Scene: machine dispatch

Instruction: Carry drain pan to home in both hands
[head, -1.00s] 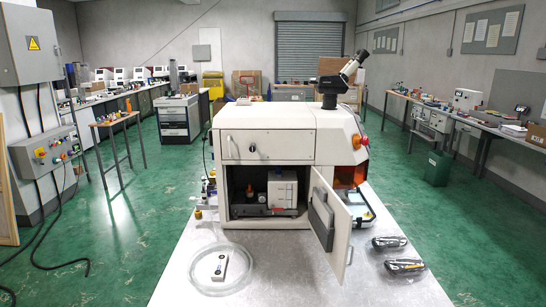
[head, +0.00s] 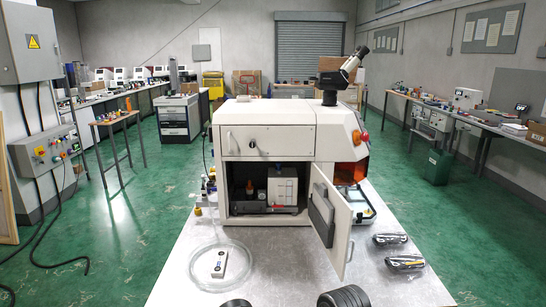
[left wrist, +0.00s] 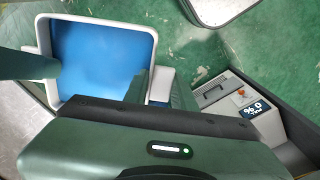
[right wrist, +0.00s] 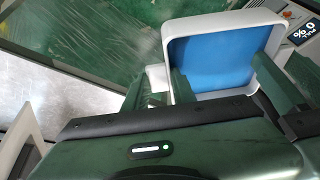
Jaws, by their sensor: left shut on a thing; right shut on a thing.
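The drain pan, a tray with a white rim and a blue inside, shows in the left wrist view (left wrist: 103,55) and in the right wrist view (right wrist: 212,60). It is below the head view's picture. My left gripper (left wrist: 158,90) is shut on the pan at a white tab on its side. My right gripper (right wrist: 157,86) is shut on the opposite white tab. The pan's inside looks plain blue, with no loose object visible. The fingers' contact with the tabs is partly hidden by the gripper bodies.
A white machine (head: 268,140) with an open door (head: 336,215) stands on the light table (head: 300,265). Two dark shiny items (head: 390,240) (head: 405,263) lie at right. Green floor is open on both sides.

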